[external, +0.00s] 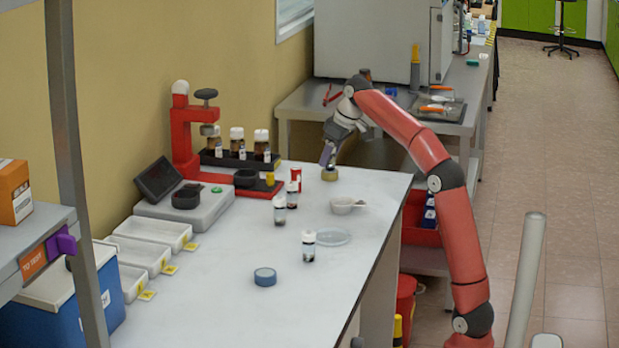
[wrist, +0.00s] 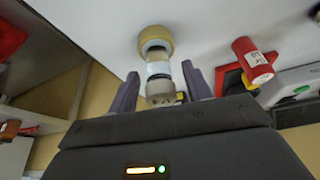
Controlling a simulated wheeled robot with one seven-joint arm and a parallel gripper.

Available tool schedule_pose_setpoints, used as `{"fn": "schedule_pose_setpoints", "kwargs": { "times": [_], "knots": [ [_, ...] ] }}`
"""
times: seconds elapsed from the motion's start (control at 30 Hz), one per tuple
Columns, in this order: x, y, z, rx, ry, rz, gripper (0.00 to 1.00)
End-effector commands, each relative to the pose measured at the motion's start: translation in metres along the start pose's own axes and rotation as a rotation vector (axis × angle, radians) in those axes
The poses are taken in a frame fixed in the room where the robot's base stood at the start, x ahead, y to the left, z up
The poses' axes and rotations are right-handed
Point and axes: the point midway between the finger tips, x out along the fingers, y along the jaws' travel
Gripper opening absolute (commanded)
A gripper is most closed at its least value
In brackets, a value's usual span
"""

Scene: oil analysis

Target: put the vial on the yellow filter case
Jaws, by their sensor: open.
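The yellow filter case (external: 329,174) is a small round piece on the far end of the white table, and it also shows in the wrist view (wrist: 155,39). The vial (wrist: 160,75), clear with a pale cap, appears upright on top of the case, its base end meeting it. My gripper (wrist: 160,88) is open, with one purple finger on each side of the vial's cap and gaps showing beside it. In the external view my gripper (external: 328,155) is just above the case and mostly hides the vial.
A red cylinder (wrist: 253,60) stands close beside my gripper. Several other vials, such as one near the front (external: 309,246), stand on the table. A white dish (external: 343,204) and a blue tape roll (external: 265,277) lie there too. A red stand (external: 183,135) is at the left.

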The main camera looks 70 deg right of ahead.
Motion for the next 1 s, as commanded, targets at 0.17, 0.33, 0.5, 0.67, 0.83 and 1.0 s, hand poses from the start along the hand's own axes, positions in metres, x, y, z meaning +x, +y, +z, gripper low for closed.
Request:
{"fn": "schedule_pose_setpoints", "kwargs": {
  "times": [0.17, 0.33, 0.5, 0.67, 0.83, 1.0],
  "knots": [
    [-0.009, 0.0, -0.002, 0.0, 0.001, 0.001, 0.49],
    [-0.035, 0.0, -0.003, 0.0, 0.004, 0.001, 0.49],
    [-0.059, 0.001, -0.002, 0.0, 0.002, 0.0, 0.49],
    [-0.072, 0.001, -0.002, 0.001, 0.001, 0.0, 0.49],
    [-0.077, 0.0, -0.001, 0.0, 0.0, 0.0, 0.49],
    [-0.078, 0.0, -0.001, 0.0, -0.001, 0.0, 0.49]
  ]
}}
